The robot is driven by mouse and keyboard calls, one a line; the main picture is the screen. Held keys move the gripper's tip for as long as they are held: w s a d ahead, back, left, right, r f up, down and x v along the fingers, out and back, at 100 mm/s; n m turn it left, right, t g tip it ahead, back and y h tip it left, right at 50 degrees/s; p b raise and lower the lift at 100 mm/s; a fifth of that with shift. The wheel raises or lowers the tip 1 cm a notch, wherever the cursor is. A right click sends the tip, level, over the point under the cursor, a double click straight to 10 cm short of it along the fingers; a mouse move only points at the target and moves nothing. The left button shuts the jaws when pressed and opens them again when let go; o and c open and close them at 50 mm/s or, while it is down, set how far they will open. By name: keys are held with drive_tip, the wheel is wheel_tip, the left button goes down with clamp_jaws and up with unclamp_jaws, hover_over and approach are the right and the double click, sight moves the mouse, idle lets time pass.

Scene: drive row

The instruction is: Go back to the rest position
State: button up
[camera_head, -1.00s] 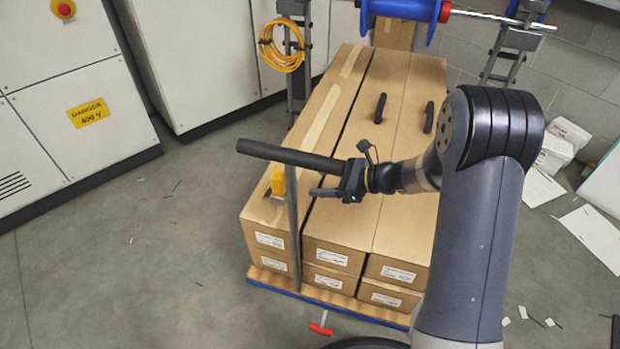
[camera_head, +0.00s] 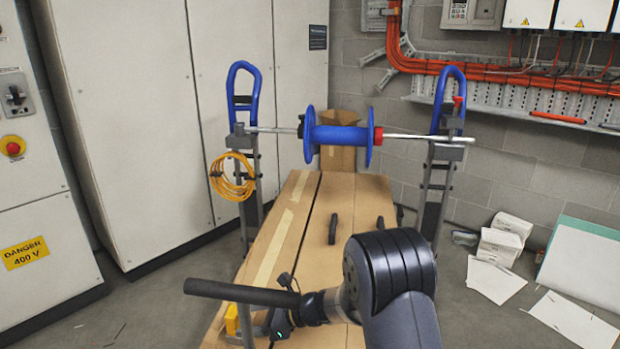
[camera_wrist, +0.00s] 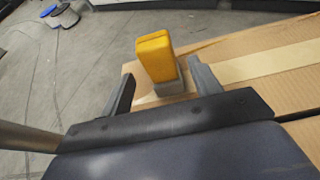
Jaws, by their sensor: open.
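My gripper (camera_wrist: 161,69) is open and empty, with its two grey fingers spread apart in the wrist view. A yellow block on a grey base (camera_wrist: 157,58) shows between and beyond the fingertips, near the edge of the cardboard boxes. I cannot tell whether the fingers touch it. In the head view my gripper (camera_head: 268,327) is low in the picture over the left side of the boxes.
A dark bar (camera_head: 235,292) runs beside my gripper. Long cardboard boxes (camera_head: 290,215) lie below it. Behind, a blue spool (camera_head: 338,134) hangs on a rod between two stands. Yellow cable (camera_head: 231,177) hangs on the left stand. Grey cabinets (camera_head: 140,110) stand left.

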sight(236, 312)
drive_tip(key=b+x, duration=0.1)
drive_tip(key=x, duration=0.2)
drive_tip(key=shift+a+f, duration=0.3)
drive_tip(key=shift+f, duration=0.05)
drive_tip(key=r, duration=0.1)
drive_tip(key=r+p, duration=0.1)
drive_tip(key=shift+d+r+p, duration=0.2)
drive_tip(key=shift+r+p, duration=0.1)
drive_tip(key=shift+r, duration=0.65)
drive_tip(key=shift+f, duration=0.1)
